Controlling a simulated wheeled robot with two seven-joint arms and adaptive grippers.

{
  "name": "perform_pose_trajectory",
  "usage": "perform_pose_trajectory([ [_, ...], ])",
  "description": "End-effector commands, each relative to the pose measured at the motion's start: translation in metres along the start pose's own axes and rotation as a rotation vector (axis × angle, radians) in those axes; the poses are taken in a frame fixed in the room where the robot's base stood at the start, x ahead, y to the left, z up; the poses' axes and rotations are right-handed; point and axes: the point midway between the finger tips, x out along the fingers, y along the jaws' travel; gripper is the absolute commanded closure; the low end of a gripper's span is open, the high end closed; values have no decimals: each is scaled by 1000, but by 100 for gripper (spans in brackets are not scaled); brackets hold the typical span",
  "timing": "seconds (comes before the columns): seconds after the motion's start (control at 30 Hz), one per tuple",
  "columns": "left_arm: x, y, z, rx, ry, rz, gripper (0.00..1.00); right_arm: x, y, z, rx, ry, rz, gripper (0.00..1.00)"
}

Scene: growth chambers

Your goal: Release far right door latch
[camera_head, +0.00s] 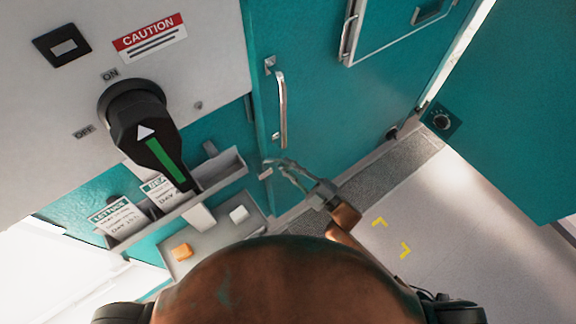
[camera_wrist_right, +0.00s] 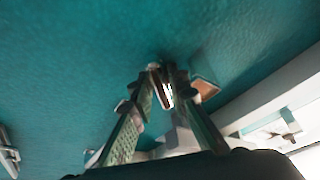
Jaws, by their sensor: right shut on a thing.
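A teal door (camera_head: 335,90) with a vertical metal bar handle (camera_head: 281,110) stands in the middle of the head view. A small metal latch (camera_head: 265,174) sits low on this door's left edge, below the handle. My right gripper (camera_head: 270,164) reaches in from below right with its fingertips at this latch. In the right wrist view the fingers of the gripper (camera_wrist_right: 167,76) converge on a small pale and reddish-brown piece of the latch (camera_wrist_right: 167,94); the fingers hide part of it. My left gripper is not in view.
A grey panel with a black rotary switch (camera_head: 142,130) and a caution label (camera_head: 149,38) is at left. Below it are a card holder (camera_head: 222,168) and a tray (camera_head: 225,238) with an orange and a white block. Another teal door (camera_head: 510,120) stands at right. The floor (camera_head: 450,230) is clear.

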Motion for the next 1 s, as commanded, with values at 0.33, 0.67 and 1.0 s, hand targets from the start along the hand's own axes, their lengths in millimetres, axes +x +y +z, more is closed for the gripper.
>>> perform_pose_trajectory([
  [0.33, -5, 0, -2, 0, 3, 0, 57, 0, -2, 0, 307, -4, 127, 100],
  [0.67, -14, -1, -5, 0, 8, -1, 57, 0, -3, -1, 571, -3, 236, 100],
  [1.0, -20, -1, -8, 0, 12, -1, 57, 0, -4, -1, 740, -4, 305, 100],
])
